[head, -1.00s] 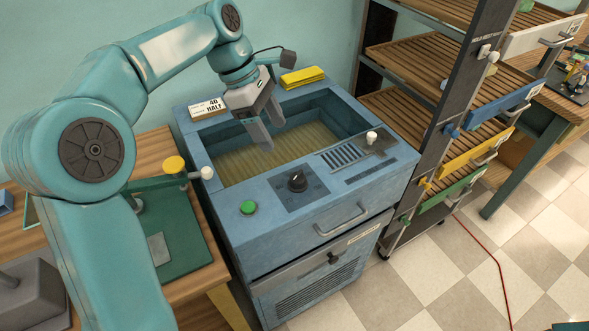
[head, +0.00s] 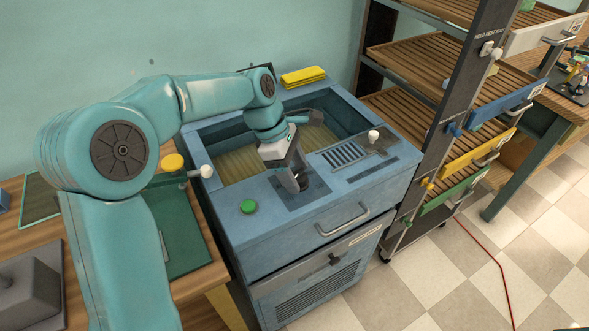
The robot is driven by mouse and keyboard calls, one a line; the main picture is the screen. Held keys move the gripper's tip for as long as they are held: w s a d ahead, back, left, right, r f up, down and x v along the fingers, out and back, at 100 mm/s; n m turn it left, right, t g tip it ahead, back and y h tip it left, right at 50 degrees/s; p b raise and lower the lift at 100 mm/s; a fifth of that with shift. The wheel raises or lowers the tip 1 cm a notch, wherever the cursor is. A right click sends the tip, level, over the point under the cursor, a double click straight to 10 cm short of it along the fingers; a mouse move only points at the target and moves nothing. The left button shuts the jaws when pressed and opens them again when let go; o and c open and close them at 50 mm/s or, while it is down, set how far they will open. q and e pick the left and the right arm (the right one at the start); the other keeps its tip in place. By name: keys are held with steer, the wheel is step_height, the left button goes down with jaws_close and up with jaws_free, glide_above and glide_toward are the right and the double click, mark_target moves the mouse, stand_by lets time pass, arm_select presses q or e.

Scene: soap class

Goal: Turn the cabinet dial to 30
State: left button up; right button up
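The blue cabinet (head: 275,237) stands in the middle of the head view, with an open basin in its top. Its black dial (head: 304,183) sits on a dark square plate (head: 290,203) near the front of the top, and is mostly hidden by my gripper. My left gripper (head: 297,184) points down right at the dial, its fingers over or beside it. Whether the fingers touch or grip the dial cannot be told. The dial's pointer and markings cannot be read. My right gripper is not in view.
A green button (head: 248,206) is left of the dial. A white-topped lever (head: 373,136) and a slotted grille (head: 343,155) are right of it. A yellow cloth (head: 303,76) lies on the back rim. A wooden-shelved rack (head: 425,115) stands close on the right.

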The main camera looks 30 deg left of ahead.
arm_select(q)
steer(key=c, duration=0.9)
steer(key=shift+o, duration=0.2)
steer(key=shift+w, duration=0.1)
